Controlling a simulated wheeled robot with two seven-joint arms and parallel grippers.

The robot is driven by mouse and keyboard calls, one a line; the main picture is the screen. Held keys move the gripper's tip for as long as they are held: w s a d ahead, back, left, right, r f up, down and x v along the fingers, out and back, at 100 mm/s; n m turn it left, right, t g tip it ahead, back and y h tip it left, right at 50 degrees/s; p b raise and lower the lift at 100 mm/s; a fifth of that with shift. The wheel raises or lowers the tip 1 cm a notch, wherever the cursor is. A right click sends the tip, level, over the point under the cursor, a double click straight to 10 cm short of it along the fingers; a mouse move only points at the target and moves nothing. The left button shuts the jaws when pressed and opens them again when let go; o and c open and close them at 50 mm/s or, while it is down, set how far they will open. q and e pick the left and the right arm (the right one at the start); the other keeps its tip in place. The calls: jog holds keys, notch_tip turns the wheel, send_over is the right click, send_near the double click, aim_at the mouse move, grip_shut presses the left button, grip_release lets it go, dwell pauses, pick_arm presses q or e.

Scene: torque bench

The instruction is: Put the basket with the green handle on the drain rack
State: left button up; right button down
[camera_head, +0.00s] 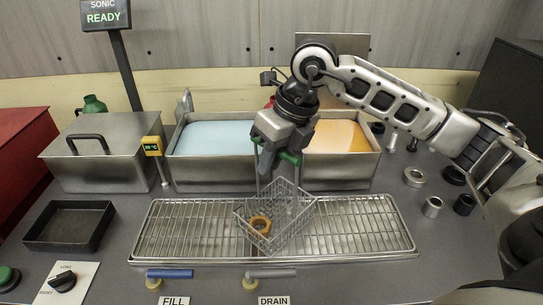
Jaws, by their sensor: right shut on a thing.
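The wire basket (289,213) hangs tilted over the drain rack (180,225), with an orange-brown ring (261,224) inside it. Its green handle (291,157) is at the top, between the fingers of my right gripper (279,160). The gripper is shut on the handle, in front of the two tanks. I cannot tell whether the basket's lowest corner touches the rack. The drain rack is a long metal grid at the front middle of the bench. My left gripper does not show.
Behind the rack stand a tank of blue liquid (215,138) and one of orange liquid (345,137). A lidded metal box (98,165) and a dark tray (70,227) are at left. Metal rings (432,207) lie at right. Fill and drain levers (170,274) line the front.

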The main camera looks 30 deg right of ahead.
jog(key=c, duration=1.8)
grip_release()
jog(key=shift+f, duration=0.15)
jog(key=o, duration=0.4)
jog(key=v, duration=1.2)
jog(key=shift+s, duration=0.15)
